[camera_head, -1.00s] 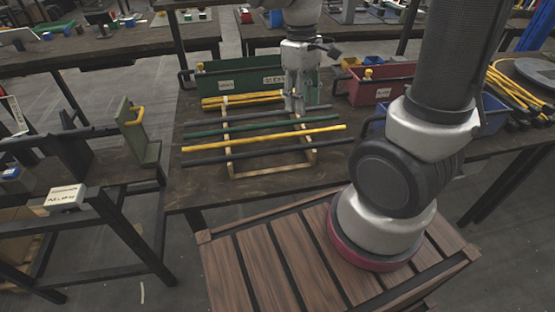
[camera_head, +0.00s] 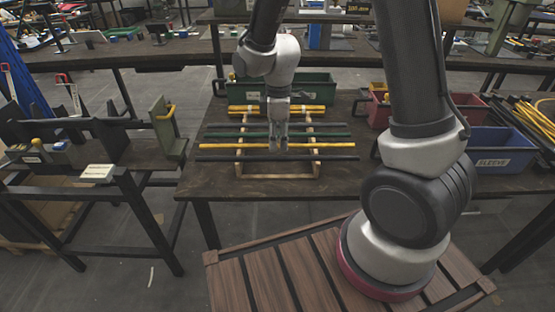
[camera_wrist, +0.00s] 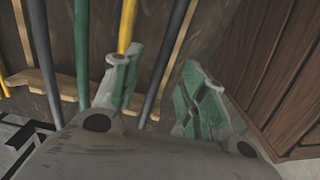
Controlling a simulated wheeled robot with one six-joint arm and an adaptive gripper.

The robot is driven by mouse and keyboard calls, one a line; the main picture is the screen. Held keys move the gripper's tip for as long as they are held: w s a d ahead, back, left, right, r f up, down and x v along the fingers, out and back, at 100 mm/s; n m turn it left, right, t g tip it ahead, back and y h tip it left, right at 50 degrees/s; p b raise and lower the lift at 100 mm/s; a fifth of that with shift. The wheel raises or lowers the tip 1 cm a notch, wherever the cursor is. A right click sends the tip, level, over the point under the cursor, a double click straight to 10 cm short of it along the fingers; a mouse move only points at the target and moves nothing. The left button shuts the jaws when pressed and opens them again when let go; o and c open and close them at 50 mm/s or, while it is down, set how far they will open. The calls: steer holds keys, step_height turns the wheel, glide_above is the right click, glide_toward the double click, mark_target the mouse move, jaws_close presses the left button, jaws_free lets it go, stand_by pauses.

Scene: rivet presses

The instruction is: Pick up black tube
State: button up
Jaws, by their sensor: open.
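Black tubes lie crosswise on a pale wooden rack (camera_head: 240,172) on the table. The front black tube (camera_head: 225,158) is nearest to me; another black tube (camera_head: 225,126) lies farther back. Between them are a green tube (camera_head: 225,135) and a yellow tube (camera_head: 225,147). My gripper (camera_head: 278,151) points down over the front of the rack. In the wrist view its jaws (camera_wrist: 163,57) are open and empty. The front black tube (camera_wrist: 168,55) runs through the gap between the fingers there; I cannot tell how far below the tips it lies. The yellow tube (camera_wrist: 127,25) is just outside the left finger.
A green bin (camera_head: 245,92) stands behind the rack. A red bin (camera_head: 378,112) and a blue sleeve bin (camera_head: 492,158) stand to the right. A side table with metal fixtures (camera_head: 125,138) is on the left. Bare tabletop (camera_head: 330,182) lies in front of the rack.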

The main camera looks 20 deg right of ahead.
mark_target(278, 159)
steer(key=f, duration=0.5)
steer(key=shift+s+a+f, duration=0.2)
steer(key=shift+f, duration=0.2)
steer(key=shift+c, duration=0.2)
jaws_close()
